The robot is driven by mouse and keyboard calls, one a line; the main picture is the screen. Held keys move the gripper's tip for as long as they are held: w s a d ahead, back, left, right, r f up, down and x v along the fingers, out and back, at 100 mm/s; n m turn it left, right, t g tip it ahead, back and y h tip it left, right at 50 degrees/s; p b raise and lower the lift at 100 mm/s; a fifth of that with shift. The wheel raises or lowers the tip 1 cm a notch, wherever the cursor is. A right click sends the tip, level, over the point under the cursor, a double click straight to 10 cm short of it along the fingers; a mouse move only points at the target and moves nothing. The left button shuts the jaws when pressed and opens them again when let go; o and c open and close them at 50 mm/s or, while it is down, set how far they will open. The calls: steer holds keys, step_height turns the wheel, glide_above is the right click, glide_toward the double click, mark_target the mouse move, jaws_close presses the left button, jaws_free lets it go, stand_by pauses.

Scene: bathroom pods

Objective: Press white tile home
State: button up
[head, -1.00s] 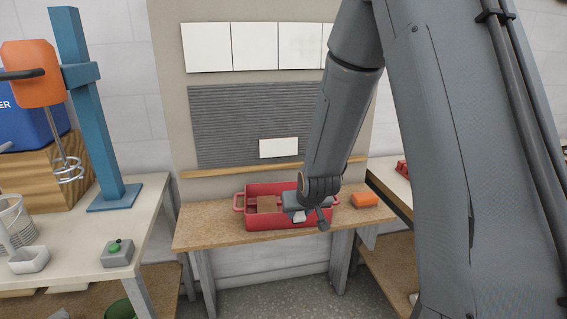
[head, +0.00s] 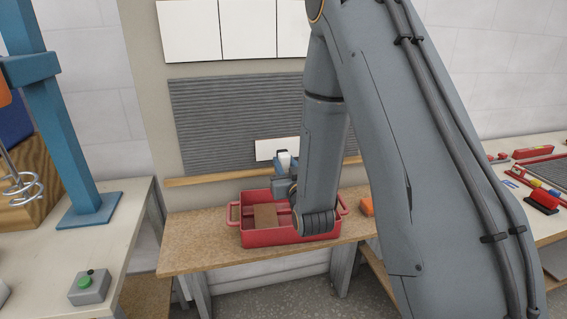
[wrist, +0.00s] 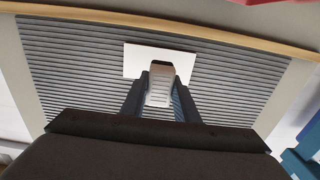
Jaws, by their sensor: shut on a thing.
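The white tile (head: 268,149) lies flat against the ridged grey bed on the wall, low down, above the wooden ledge. It also shows in the wrist view (wrist: 136,60), partly hidden behind my gripper. My gripper (head: 284,161) is in front of the tile's right part. It is shut on a small pale block (wrist: 160,88) with a darker grey end, which points toward the tile. I cannot tell whether the block touches the tile.
A row of white tiles (head: 250,30) sits above the ridged bed (head: 225,115). The wooden ledge (head: 205,179) runs below it. A red tray (head: 262,238) with a brown block (head: 265,216) stands on the bench (head: 190,250) underneath. An orange block (head: 366,206) lies to its right.

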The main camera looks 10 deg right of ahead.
mark_target(283, 158)
steer(key=w, duration=0.3)
steer(key=shift+w+d, duration=0.2)
steer(key=shift+w+b, duration=0.3)
steer(key=shift+w, duration=0.55)
steer(key=shift+w+r, duration=0.1)
steer(key=shift+w, duration=0.6)
stand_by(1.1)
steer(key=shift+s, duration=3)
